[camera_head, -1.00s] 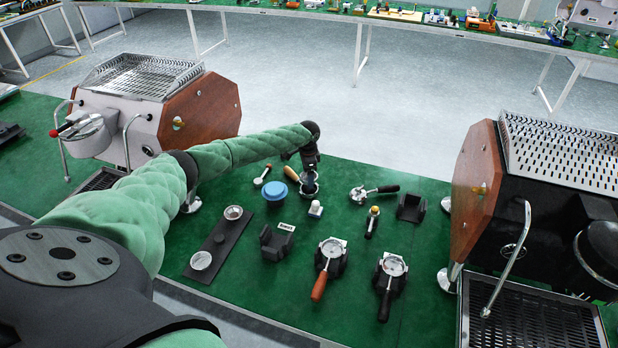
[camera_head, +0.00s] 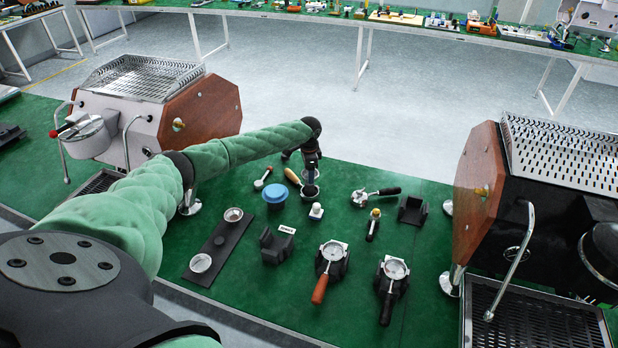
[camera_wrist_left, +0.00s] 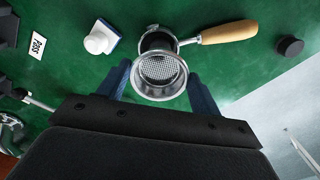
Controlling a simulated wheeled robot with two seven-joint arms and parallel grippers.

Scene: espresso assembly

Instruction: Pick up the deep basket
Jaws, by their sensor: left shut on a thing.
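The deep basket (camera_wrist_left: 162,74) is a metal cup with a perforated bottom and a shiny rim, seen between the two blue fingers in the left wrist view. My left gripper (camera_head: 311,166) is shut on it; the basket is small and partly hidden in the head view. Just beyond it in the wrist view is a portafilter ring (camera_wrist_left: 155,42) with a light wooden handle (camera_wrist_left: 230,33); this portafilter (camera_head: 310,192) lies on the green mat below the gripper in the head view. The basket overlaps the ring in the wrist view and appears above it. My right gripper is out of view.
A blue round item (camera_head: 274,191) and a white-topped block (camera_head: 316,211) stand close by. Two portafilters (camera_head: 332,252) (camera_head: 394,269) rest in black holders. A dark tray (camera_head: 217,245) holds two baskets. Espresso machines (camera_head: 160,110) (camera_head: 490,200) flank the mat.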

